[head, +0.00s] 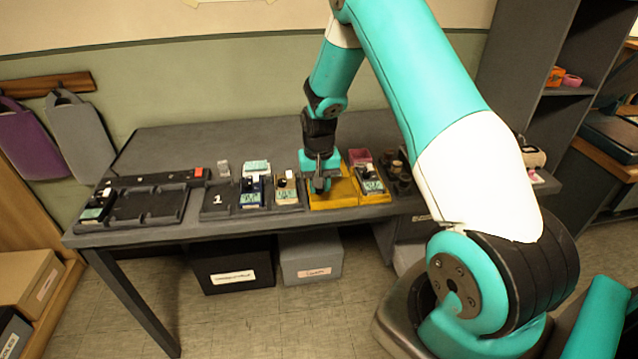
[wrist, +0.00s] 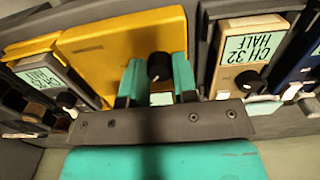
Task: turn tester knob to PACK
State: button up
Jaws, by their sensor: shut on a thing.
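The yellow tester (wrist: 115,48) lies under my gripper in the wrist view, with its black knob (wrist: 159,66) facing me. My gripper (wrist: 157,74) has one teal finger on each side of the knob and is shut on it. A small pale patch (wrist: 162,99) shows between the fingers, with no readable text. I cannot see a PACK mark or which way the knob points. In the head view my gripper (head: 321,186) is low over the yellow tester (head: 345,190) on the dark table and hides its knob.
Another meter (head: 370,182) sits on the other side. A black tray (head: 155,205) lies at the left. The table's back (head: 230,138) is clear.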

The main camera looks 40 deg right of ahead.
dwell(0.4)
jog(key=o, duration=0.9)
jog(key=shift+r, duration=0.1)
notch_tip(320, 180, up, 17)
jog(key=shift+r+b, duration=0.15)
jog(key=shift+b, duration=0.3)
